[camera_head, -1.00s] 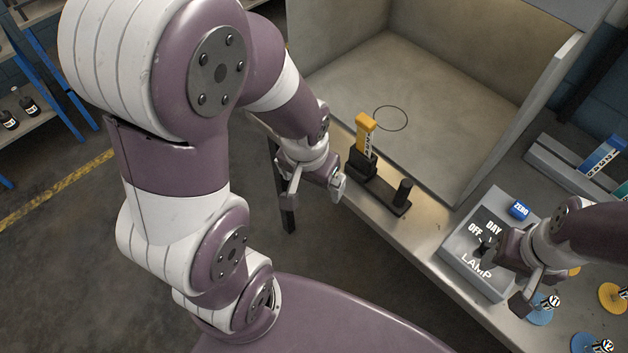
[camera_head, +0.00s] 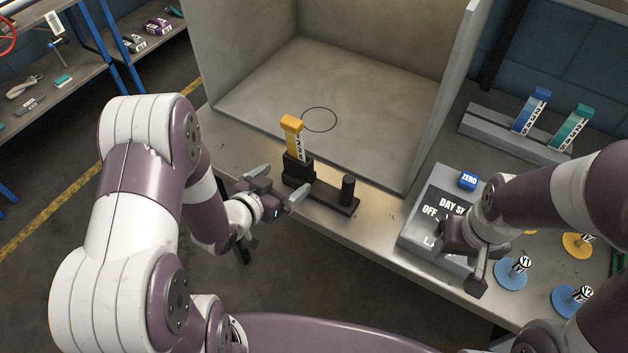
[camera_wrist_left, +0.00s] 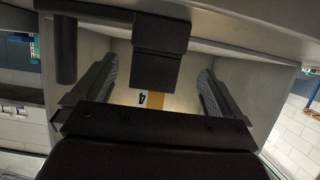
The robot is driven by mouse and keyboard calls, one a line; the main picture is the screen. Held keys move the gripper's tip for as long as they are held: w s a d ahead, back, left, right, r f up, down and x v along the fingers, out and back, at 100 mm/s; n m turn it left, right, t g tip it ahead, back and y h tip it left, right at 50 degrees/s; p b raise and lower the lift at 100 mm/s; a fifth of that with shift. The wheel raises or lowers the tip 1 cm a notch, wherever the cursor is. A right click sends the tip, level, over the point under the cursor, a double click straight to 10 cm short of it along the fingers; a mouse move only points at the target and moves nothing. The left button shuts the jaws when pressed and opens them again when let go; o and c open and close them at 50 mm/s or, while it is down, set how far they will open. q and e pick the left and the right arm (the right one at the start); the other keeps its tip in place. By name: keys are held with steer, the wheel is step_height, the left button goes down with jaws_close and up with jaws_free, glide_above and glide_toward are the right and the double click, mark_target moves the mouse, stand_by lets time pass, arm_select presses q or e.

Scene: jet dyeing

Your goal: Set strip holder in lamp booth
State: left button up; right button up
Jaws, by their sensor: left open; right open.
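The strip holder (camera_head: 328,197) is a black bar with a socket block at its left end and a short post at its right. A yellow strip (camera_head: 292,124) stands in the block. The holder lies on the bench ledge in front of the lamp booth (camera_head: 348,72), whose floor bears a drawn circle. My left gripper (camera_head: 281,186) is open just left of the block, its fingers towards it. In the left wrist view, the black block (camera_wrist_left: 160,50) appears between the open fingers, apart from both; the strip is mostly hidden. My right gripper (camera_head: 464,262) is open and empty over the lamp switch box.
The switch box (camera_head: 416,238) with a blue ZERO button (camera_head: 468,180) stands right of the holder. A grey rack (camera_head: 500,137) with blue and green strips is at the back right. Several blue and yellow discs with labelled knobs lie at the right. The booth floor is clear.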

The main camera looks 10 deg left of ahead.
mark_target(295, 173)
arm_select(q)
steer(key=p+x, duration=0.1)
steer(key=x, duration=0.6)
steer(key=shift+w+d, duration=0.3)
steer(key=shift+s+r, duration=0.1)
steer(key=c, duration=1.2)
